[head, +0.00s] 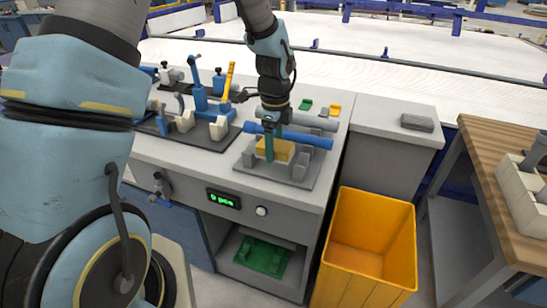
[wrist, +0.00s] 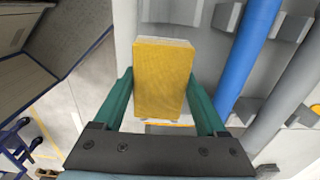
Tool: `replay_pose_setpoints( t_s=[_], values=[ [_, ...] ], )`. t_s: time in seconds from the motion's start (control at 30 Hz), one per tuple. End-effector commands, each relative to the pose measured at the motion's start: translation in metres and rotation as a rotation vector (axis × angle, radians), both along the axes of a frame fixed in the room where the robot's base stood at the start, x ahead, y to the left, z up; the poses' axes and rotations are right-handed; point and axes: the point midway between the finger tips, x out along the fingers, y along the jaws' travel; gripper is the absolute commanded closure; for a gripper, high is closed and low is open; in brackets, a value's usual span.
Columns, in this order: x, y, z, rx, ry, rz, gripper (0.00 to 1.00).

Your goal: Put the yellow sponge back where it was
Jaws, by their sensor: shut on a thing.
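The yellow sponge (head: 275,150) is between the fingers of my gripper (head: 274,151) in the head view, over the front part of the grey rack plate (head: 262,177). In the wrist view the sponge (wrist: 162,80) is a yellow block with a pale far edge, and the green fingers of my gripper (wrist: 160,103) are shut on its two sides. I cannot tell whether the sponge touches the plate below.
A blue pipe (head: 300,136) and a grey pipe (head: 290,119) lie on the rack just behind the sponge. A blue fixture (head: 205,100) stands to the left. An orange bin (head: 365,245) is at front right. A grey block (head: 417,122) lies on the side counter.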

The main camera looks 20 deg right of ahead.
Motion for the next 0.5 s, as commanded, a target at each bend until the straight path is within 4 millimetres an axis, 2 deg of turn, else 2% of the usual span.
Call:
replay_pose_setpoints(
  t_s=[0.33, 0.5],
  values=[
    [0.0, 0.0, -0.041, 0.001, 0.001, 0.001, 0.78],
    [0.001, 0.0, -0.05, -0.001, -0.001, 0.003, 0.78]
  ],
)
